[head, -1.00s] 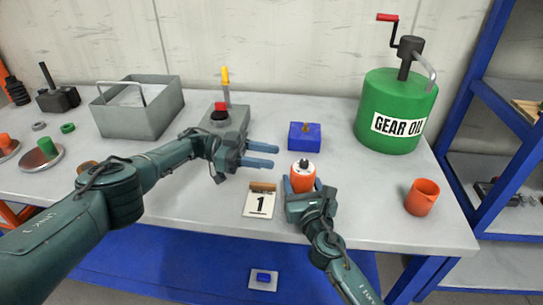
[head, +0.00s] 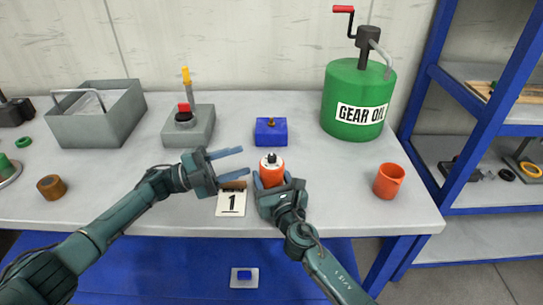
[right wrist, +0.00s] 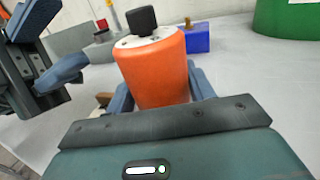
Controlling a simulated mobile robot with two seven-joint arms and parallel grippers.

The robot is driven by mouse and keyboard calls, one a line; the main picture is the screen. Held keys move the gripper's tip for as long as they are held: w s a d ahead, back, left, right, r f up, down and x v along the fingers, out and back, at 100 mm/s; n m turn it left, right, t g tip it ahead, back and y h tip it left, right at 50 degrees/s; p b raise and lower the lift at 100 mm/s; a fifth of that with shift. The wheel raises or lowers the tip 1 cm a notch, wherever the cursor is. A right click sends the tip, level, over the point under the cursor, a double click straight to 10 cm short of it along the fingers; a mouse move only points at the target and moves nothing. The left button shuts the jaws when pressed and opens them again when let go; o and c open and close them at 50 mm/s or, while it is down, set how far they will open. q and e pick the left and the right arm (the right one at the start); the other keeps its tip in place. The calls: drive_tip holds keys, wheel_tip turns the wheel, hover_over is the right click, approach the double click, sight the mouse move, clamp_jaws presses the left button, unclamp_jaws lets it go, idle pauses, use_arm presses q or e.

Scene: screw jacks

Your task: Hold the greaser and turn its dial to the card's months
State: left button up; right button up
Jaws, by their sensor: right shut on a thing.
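The greaser (head: 272,175) is an orange cylinder with a white top and a black dial knob (head: 271,158). It stands upright at the table's front, and my right gripper (head: 270,184) is shut around its body. In the right wrist view the greaser (right wrist: 155,75) fills the middle, with its black dial (right wrist: 141,20) on top. The card (head: 231,204) reads 1 and leans on a small wooden block left of the greaser. My left gripper (head: 241,161) is open and empty, its fingers pointing right toward the dial, apart from it. It also shows in the right wrist view (right wrist: 72,80).
A blue block (head: 270,132) with a brass fitting stands behind the greaser. A grey box (head: 190,128) with a red button and yellow-topped lever is further left. A green gear oil drum (head: 352,100) and an orange cup (head: 389,181) are at right.

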sight(268, 158)
use_arm(q)
drive_tip(key=d+m+t+y, duration=0.1)
drive_tip(key=d+m, duration=0.1)
drive_tip(key=m, duration=0.4)
drive_tip(key=w+d+m+t+y, duration=0.1)
drive_tip(key=d+m+t+y, duration=0.1)
drive_tip(key=m, duration=0.4)
drive_tip(key=w+d+m+t+y, duration=0.1)
drive_tip(key=d+m, duration=0.3)
drive_tip(key=m, duration=0.2)
drive_tip(key=shift+w+d+m+t, duration=0.1)
drive_tip(key=shift+d+m+t, duration=0.2)
drive_tip(key=shift+m, duration=0.1)
drive_tip(key=shift+c, duration=0.6)
clamp_jaws()
